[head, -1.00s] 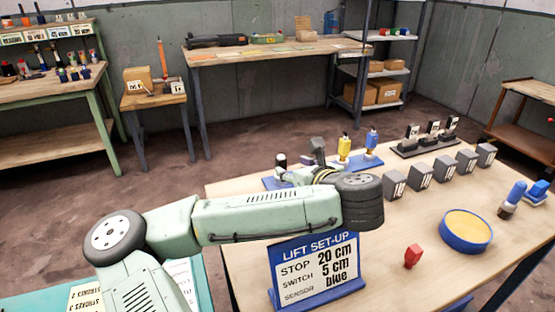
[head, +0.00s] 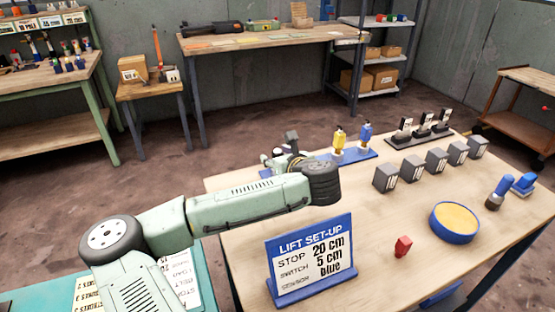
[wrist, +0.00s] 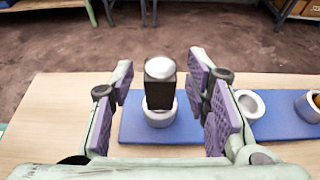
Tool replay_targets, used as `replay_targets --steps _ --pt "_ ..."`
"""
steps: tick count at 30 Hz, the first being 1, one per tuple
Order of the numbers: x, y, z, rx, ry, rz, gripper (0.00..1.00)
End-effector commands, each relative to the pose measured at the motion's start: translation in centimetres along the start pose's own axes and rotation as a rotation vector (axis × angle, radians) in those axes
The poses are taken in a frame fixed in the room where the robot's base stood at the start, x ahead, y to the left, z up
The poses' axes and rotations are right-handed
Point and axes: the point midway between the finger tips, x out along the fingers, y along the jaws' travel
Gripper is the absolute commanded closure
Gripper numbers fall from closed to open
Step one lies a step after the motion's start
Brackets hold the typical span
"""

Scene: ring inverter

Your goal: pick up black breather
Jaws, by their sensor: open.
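The black breather (wrist: 160,92) stands upright in the wrist view. It is a dark block with a pale rounded top, and its lower end sits in a light grey ring holder (wrist: 159,117) on a blue board (wrist: 185,131). My gripper (wrist: 162,75) is open, with one purple-padded finger left of the breather and one right of it in the picture. Gaps show on both sides, and neither finger visibly touches it. In the head view my gripper (head: 284,157) is at the left end of the board, and I cannot make out the breather there.
An empty ring holder (wrist: 249,103) is right of my right finger. A yellow piece (head: 339,139) and a blue piece (head: 365,132) stand farther along the board. Grey blocks (head: 411,168), a blue dish (head: 455,235), a red piece (head: 403,246) and a set-up sign (head: 312,260) occupy the wooden table.

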Motion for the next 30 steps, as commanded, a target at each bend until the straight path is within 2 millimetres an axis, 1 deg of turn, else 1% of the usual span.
replay_targets --steps 2,20,30 --pt "-0.02 0.0 0.0 0.0 0.0 0.0 0.6" --pt "-0.05 0.0 0.02 0.0 0.0 0.0 1.0" --pt "-0.06 0.0 0.06 0.0 -0.001 0.0 1.0"
